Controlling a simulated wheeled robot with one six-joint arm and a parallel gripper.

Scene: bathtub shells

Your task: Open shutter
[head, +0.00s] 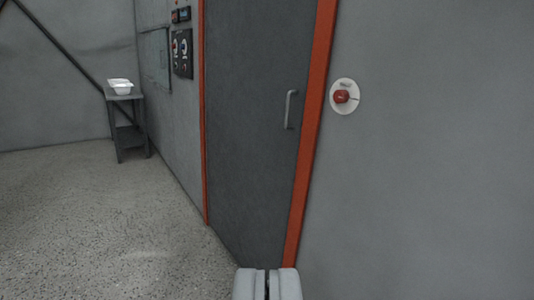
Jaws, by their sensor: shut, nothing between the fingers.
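A tall dark grey door-like panel (250,120) with a vertical grey handle (290,109) stands in an orange frame (311,130). It appears closed; I cannot tell whether it is the shutter. A red button or knob (341,96) sits on a white oval plate on the wall right of the frame. My gripper (267,272) is at the bottom middle, shut and empty, apart from the handle and the button in the picture.
A dark control panel (182,53) with knobs is on the wall left of the frame, beside a flat grey box (155,60). A small dark table (129,128) holds a white tub (121,88). The speckled floor (100,220) at left is clear.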

